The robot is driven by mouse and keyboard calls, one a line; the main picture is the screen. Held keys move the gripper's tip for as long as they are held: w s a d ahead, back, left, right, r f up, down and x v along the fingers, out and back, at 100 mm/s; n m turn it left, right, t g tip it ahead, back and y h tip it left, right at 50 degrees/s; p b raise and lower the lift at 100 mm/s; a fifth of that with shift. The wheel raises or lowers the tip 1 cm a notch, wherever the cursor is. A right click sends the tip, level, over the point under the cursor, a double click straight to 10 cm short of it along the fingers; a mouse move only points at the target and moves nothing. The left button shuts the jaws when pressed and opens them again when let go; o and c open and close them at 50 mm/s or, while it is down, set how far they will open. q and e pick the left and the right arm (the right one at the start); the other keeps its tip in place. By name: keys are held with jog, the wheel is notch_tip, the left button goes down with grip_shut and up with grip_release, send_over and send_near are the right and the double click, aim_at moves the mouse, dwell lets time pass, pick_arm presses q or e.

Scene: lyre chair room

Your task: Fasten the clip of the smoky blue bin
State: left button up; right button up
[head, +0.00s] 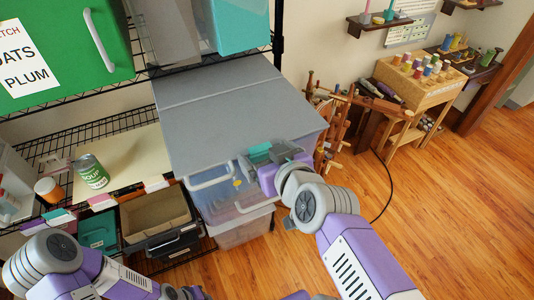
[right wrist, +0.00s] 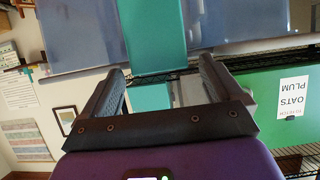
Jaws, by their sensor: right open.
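The smoky blue bin (head: 228,193) stands on the rack with a broad grey lid (head: 215,110) and a see-through front. A teal clip (head: 258,152) shows at the lid's front right edge. A pale loop handle (head: 210,181) sits left of it. My right gripper (head: 264,160) is at the clip, fingers open, and partly covers it. In the right wrist view the open fingers (right wrist: 160,85) point toward a teal strip (right wrist: 155,35), apparently the clip, against blue-grey panels. I cannot tell whether the fingers touch it or how far it is turned.
A green bin (head: 65,55) and a teal bin (head: 240,25) stand on the upper shelf. An open bin (head: 157,217) and a soup can (head: 92,172) are left of the smoky blue bin. A wooden workbench (head: 420,90) stands right, with clear floor before it.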

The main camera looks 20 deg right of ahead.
jog(key=p+v, duration=0.1)
jog(key=v, duration=0.6)
jog(key=shift+s, duration=0.3)
jog(key=shift+d+r, duration=0.1)
jog(key=shift+d, duration=0.05)
